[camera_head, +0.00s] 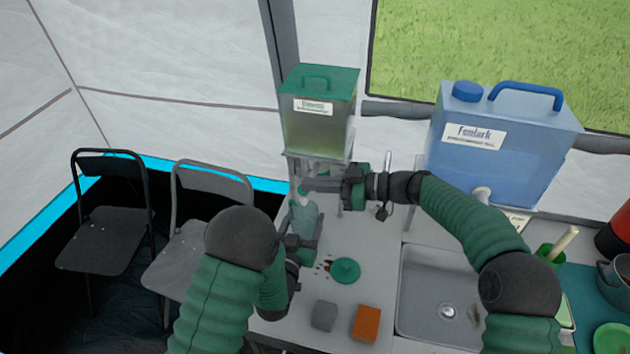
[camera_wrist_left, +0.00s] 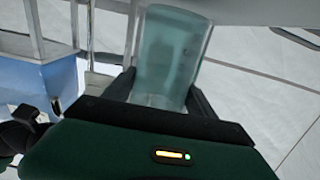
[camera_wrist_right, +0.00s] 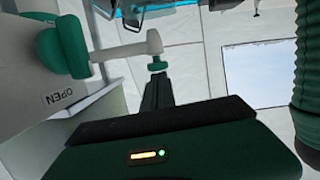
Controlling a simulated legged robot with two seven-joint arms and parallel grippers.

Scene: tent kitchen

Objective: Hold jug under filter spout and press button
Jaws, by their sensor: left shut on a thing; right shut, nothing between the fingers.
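The filter (camera_head: 318,125) is a see-through tank with a green lid on a stand at the counter's back left. In the right wrist view, its spout (camera_wrist_right: 125,52) has a green body, a white stem and a small green end piece (camera_wrist_right: 157,63); an OPEN label is beside it. My right gripper (camera_head: 306,187) is shut and empty, its fingertips close to that end piece; I cannot tell if they touch. My left gripper (camera_head: 298,240) is shut on the teal see-through jug (camera_head: 303,218), fingers on either side (camera_wrist_left: 170,60). The jug is below the spout area; exact alignment is unclear.
A green round lid (camera_head: 345,270) lies by brown spots. A grey block (camera_head: 324,316) and an orange block (camera_head: 367,323) lie at the front. A sink (camera_head: 425,320) is right. A blue water container (camera_head: 500,145) stands behind it. Folding chairs (camera_head: 105,230) stand left.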

